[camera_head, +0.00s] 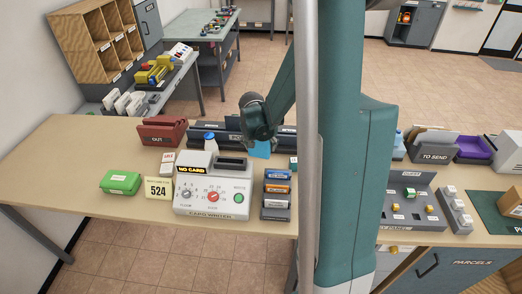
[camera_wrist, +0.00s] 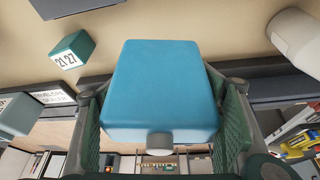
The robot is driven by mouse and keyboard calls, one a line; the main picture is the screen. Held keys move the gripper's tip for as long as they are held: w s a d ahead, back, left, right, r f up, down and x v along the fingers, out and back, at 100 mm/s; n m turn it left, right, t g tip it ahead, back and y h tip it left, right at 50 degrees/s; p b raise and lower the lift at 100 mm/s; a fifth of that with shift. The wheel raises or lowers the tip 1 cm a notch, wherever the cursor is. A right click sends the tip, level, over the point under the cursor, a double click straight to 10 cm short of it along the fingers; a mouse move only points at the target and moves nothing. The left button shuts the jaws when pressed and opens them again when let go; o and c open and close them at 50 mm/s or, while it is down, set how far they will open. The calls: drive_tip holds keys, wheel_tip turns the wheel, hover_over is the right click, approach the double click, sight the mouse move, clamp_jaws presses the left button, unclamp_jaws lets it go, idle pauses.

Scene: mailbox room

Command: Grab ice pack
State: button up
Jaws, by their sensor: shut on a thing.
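The ice pack (camera_wrist: 162,85) is a flat light-blue block with rounded corners and a small grey cap. It fills the middle of the wrist view, between the two green-padded fingers of my gripper (camera_wrist: 165,135). My gripper is shut on it. In the head view my gripper (camera_head: 260,140) is over the back of the table, behind the card writer. A small part of the blue ice pack (camera_head: 261,150) shows below it there; the rest is hidden by the gripper. I cannot tell whether the pack touches anything beneath it.
The card writer (camera_head: 212,201) stands in front of my gripper. A red OUT tray (camera_head: 162,131) and a white bottle with a blue cap (camera_head: 210,143) are to the left. A stack of coloured items (camera_head: 277,188) is at the right. The table's left end (camera_head: 60,165) is clear.

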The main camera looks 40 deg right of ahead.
drive_tip(key=shift+r, duration=1.4)
